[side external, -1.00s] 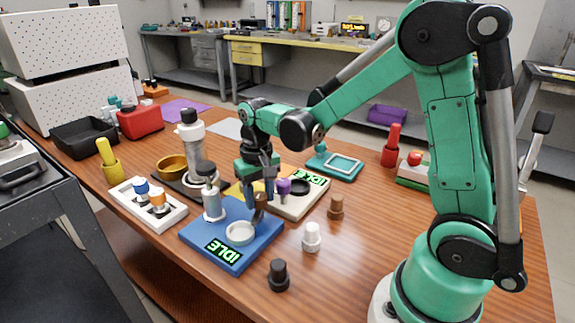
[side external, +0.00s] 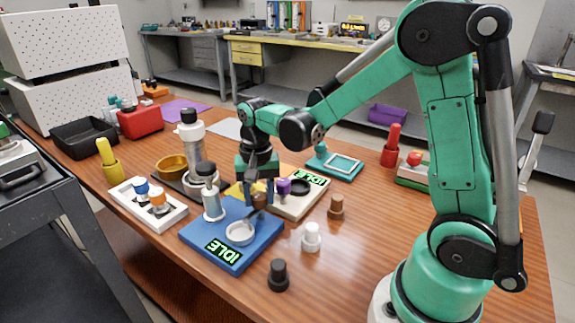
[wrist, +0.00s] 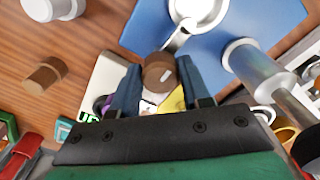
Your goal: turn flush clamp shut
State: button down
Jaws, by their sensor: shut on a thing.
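The blue station (side external: 215,232) has a lit IDLE display, a white ring (side external: 240,233) and a brown knob (side external: 259,200) that I take to be the clamp's handle. My gripper (side external: 258,193) points down over the station with its fingers shut on the brown knob. In the wrist view, the knob (wrist: 158,72) sits between the two blue fingers, with a white mark on its top. A pale metal arm (wrist: 180,40) runs from beside the knob to the ring. The clamp's inner parts are too small to tell.
A grey cylinder with a dark top (side external: 212,200) stands close on the left. A cream station (side external: 300,205) with a purple knob (side external: 283,187) is close on the right. Loose brown (side external: 336,207), white (side external: 311,238) and black (side external: 278,275) pieces stand on the table to the right and front.

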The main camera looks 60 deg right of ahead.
aim_at(259, 195)
jog(key=shift+c, duration=2.1)
grip_release()
jog(key=shift+r, duration=2.8)
